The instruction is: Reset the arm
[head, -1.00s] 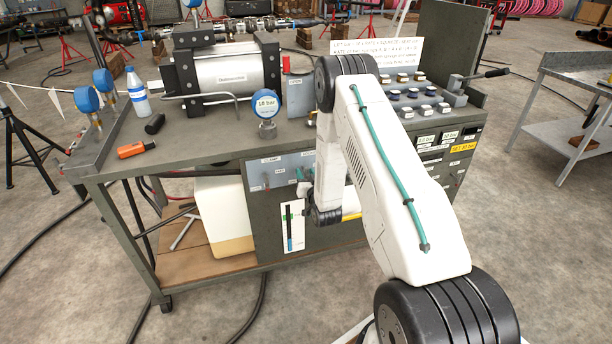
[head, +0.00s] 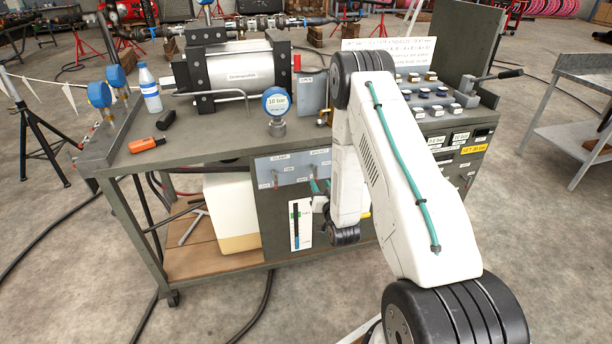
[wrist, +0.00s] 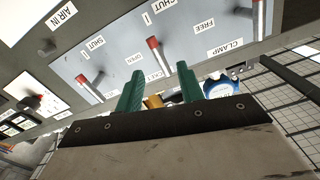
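My gripper (wrist: 160,90) shows in the wrist view as two green fingers standing apart, with no held object between them. In the head view its green fingertips (head: 319,187) are small and partly hidden by my white arm, in front of the bench's front panel (head: 285,172).
The bench (head: 215,165) holds a pump (head: 235,75), a blue 10 bar gauge (head: 277,103), a bottle (head: 149,90) and an orange tool (head: 146,145). A white tank (head: 228,210) stands on the lower shelf. A tripod (head: 45,145) is at left, a metal table (head: 585,70) at right.

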